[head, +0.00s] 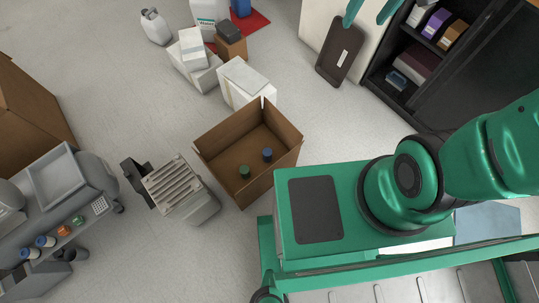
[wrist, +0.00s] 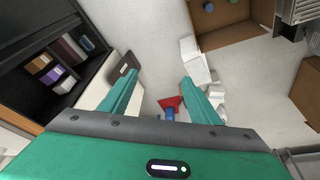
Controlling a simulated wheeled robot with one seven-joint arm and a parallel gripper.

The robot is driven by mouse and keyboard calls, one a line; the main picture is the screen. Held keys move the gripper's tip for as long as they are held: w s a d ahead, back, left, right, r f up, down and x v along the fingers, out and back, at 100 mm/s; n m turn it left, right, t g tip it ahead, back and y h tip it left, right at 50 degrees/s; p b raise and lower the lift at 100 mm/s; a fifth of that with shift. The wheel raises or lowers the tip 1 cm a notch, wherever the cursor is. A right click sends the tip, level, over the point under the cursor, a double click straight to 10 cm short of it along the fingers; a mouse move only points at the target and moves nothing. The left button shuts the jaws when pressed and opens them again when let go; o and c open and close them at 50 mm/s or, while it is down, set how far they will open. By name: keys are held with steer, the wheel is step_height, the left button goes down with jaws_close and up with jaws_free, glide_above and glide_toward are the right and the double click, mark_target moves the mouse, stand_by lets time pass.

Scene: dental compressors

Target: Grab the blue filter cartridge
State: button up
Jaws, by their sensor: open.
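A small dark blue cylinder, which looks like the blue filter cartridge (head: 267,154), stands inside an open cardboard box (head: 222,134) on the floor. A green cylinder (head: 244,172) stands beside it, apart from it. In the wrist view a bluish cylinder (wrist: 208,7) shows in the box at the top edge. My gripper (wrist: 160,77) is open, with nothing between its two teal fingers. Its fingertips also show at the top of the head view (head: 369,14), well away from the box.
White boxes (head: 246,82) stand just behind the cardboard box. A grey slatted unit (head: 172,186) is close on its left. A dark shelf cabinet (head: 440,70) stands at the right. A grey cart (head: 70,215) with small parts is at left. Open floor lies between the cabinet and cardboard box.

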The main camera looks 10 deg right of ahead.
steer(key=w+a+f+n+g, duration=0.1)
steer(key=w+a+f, duration=0.35)
steer(key=f, duration=0.45)
steer(key=w+a+f+n, duration=0.2)
steer(key=w+a+f, duration=0.25)
steer(key=f, duration=0.45)
steer(key=w+a+f+n+g, duration=0.1)
steer(key=w+a+f, duration=0.35)
steer(key=f, duration=0.55)
steer(key=n+g, duration=0.2)
steer(key=n, duration=0.1)
glide_above(267, 152)
steer(key=d, duration=0.1)
steer(key=f, duration=3.4)
steer(key=shift+w+f, duration=0.25)
steer(key=shift+f, duration=0.05)
step_height(267, 152, down, 4)
steer(key=shift+f, duration=0.15)
steer(key=shift+s+a+f, duration=0.1)
steer(key=shift+a+f, duration=0.15)
steer(key=shift+f, duration=1.35)
steer(key=shift+a+f, duration=0.2)
steer(key=shift+f, duration=1.4)
steer(key=c, duration=1.2)
